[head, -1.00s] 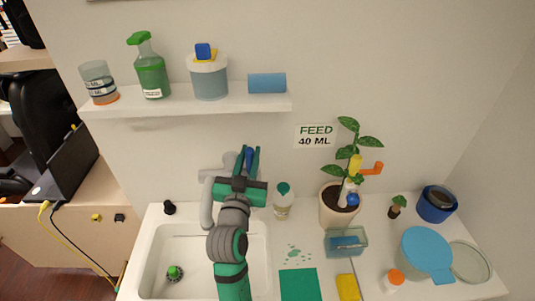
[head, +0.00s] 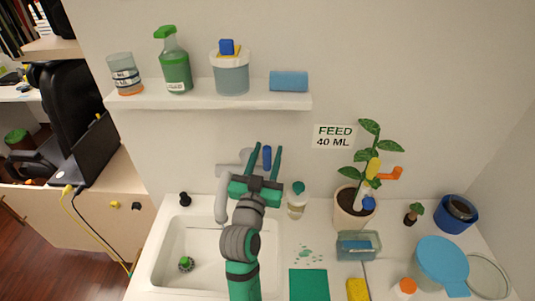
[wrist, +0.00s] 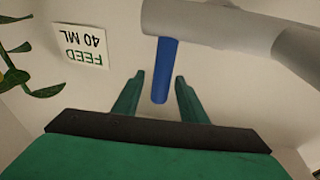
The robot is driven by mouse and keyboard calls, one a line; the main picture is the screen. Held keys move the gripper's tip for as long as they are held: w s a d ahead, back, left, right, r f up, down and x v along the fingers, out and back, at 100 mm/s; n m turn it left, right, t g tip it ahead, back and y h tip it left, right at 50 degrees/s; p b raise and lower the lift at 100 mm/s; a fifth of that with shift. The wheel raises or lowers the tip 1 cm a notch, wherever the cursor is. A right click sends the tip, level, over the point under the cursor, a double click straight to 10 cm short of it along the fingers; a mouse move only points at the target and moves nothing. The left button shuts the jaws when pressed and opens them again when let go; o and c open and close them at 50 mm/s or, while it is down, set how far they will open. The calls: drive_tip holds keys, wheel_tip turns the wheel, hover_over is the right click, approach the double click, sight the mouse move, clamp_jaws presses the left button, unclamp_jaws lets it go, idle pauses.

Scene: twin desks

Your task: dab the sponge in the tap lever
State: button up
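The tap (head: 233,170) is a grey pipe on the wall above the sink, and its lever (head: 267,154) is a blue rod. My gripper (head: 266,147) is open and empty, with one finger on each side of the blue lever. In the wrist view the lever (wrist: 164,72) hangs from the grey tap (wrist: 215,25) between the two green fingers (wrist: 160,76); gaps show on both sides. A yellow block (head: 357,289), which looks like the sponge, lies at the front edge of the counter, right of the green mat (head: 309,285).
The white sink (head: 165,258) is below my arm. A soap bottle (head: 297,202) and a potted plant (head: 354,213) stand right of the tap. A glass tray (head: 358,250) and a blue-lidded pot (head: 442,262) are farther right. A shelf (head: 205,101) with containers is above.

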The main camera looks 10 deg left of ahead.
drive_tip(key=s+f, duration=0.1)
drive_tip(key=s, duration=0.9)
drive_tip(key=shift+s+a+f, duration=0.2)
drive_tip(key=shift+s+f, duration=0.05)
drive_tip(key=shift+f, duration=0.15)
drive_tip(key=s+d+f+n+g+y, duration=0.1)
drive_tip(key=s+d+f, duration=0.2)
drive_tip(key=s+f, duration=0.5)
drive_tip(key=s+d+f+n+g+y, duration=0.15)
drive_tip(key=s+f, duration=0.35)
drive_tip(key=f, duration=0.5)
drive_tip(key=s+d+f+m+g+h, duration=0.1)
drive_tip(key=s+d+f, duration=0.1)
drive_tip(key=s, duration=0.8)
drive_tip(key=s+d+f+g+h, duration=0.1)
drive_tip(key=s+d, duration=0.4)
drive_tip(key=s, duration=0.6)
drive_tip(key=shift+s+d+f+m, duration=0.2)
drive_tip(key=shift+f+m, duration=0.15)
drive_tip(key=shift+f, duration=0.55)
drive_tip(key=shift+s, duration=0.1)
